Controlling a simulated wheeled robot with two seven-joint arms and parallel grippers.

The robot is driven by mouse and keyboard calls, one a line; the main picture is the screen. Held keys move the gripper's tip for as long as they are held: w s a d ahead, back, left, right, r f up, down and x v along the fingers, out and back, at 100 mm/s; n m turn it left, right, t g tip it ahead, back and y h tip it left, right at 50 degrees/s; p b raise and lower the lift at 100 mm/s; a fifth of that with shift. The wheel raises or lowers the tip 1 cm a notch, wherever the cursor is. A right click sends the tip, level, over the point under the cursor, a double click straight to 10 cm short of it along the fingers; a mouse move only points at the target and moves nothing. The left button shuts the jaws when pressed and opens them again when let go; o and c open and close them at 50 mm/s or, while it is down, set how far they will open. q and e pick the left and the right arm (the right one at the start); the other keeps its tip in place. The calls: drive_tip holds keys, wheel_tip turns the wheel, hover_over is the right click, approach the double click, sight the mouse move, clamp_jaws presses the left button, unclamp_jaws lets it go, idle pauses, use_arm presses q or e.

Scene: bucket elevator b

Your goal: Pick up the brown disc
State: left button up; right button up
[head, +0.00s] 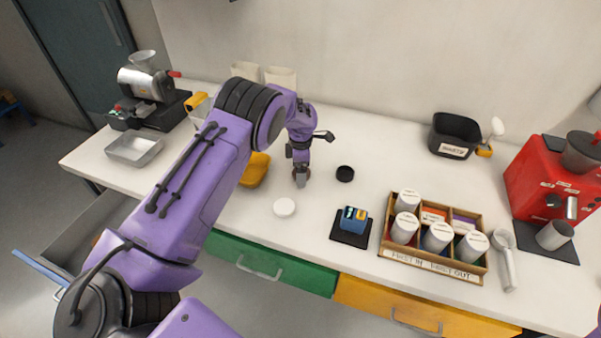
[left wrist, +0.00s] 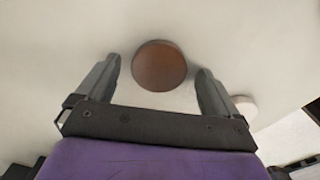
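The brown disc (left wrist: 160,66) is round and flat on the white counter in the left wrist view. It lies between and a little ahead of the two finger tips, with small gaps to both. My left gripper (left wrist: 158,78) is open and empty. In the head view my left gripper (head: 301,180) points down over the counter, and the disc is hidden or too small to tell there. A white disc (head: 284,207) lies just in front of the gripper; it also shows at the right in the left wrist view (left wrist: 244,104). My right gripper is not in view.
A black round dish (head: 345,173) stands right of the gripper. A blue block on a black pad (head: 350,238), a wooden box with canisters (head: 385,232) and a red machine (head: 540,180) stand further right. A yellow bowl (head: 256,168) is at the left.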

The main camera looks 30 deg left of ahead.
use_arm(q)
drive_tip(key=c, duration=1.1)
